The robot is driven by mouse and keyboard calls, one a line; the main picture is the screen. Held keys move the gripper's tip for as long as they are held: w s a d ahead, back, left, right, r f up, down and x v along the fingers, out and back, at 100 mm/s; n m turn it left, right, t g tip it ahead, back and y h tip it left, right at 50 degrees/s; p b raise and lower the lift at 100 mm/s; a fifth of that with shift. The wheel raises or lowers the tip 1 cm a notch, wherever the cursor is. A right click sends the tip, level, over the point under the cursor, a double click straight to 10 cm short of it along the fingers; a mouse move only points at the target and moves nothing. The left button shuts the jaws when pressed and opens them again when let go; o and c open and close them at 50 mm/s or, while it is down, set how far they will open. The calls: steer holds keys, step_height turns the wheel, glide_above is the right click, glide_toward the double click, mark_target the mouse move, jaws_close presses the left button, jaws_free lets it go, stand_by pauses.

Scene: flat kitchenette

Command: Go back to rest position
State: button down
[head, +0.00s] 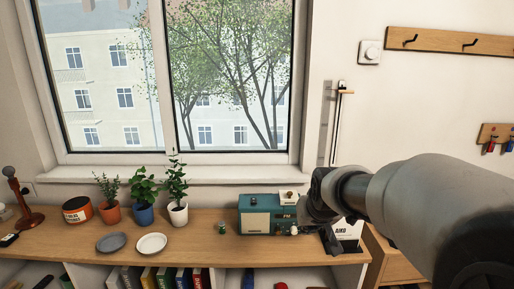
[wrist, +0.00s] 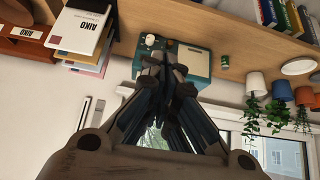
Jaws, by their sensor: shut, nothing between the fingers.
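My gripper (wrist: 168,65) is shut and empty in the wrist view, its dark fingers together in front of a teal radio (wrist: 197,62). In the head view my gripper (head: 318,208) is a dark shape just right of the radio (head: 257,216), which stands on the wooden shelf top (head: 205,221). I cannot tell whether the fingers touch the radio. My grey arm reaches in from the right and hides part of the shelf's right end.
Three potted plants (head: 143,215), two small plates (head: 151,243) and an orange tin (head: 77,210) stand left of the radio. Books marked AIKO (head: 346,229) lie at the shelf's right end, near my gripper. A window (head: 230,75) is behind.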

steer(key=s+f+g, duration=0.1)
steer(key=s+g, duration=0.1)
steer(key=s, duration=3)
steer(key=shift+s+g, duration=0.35)
steer(key=shift+g, duration=0.05)
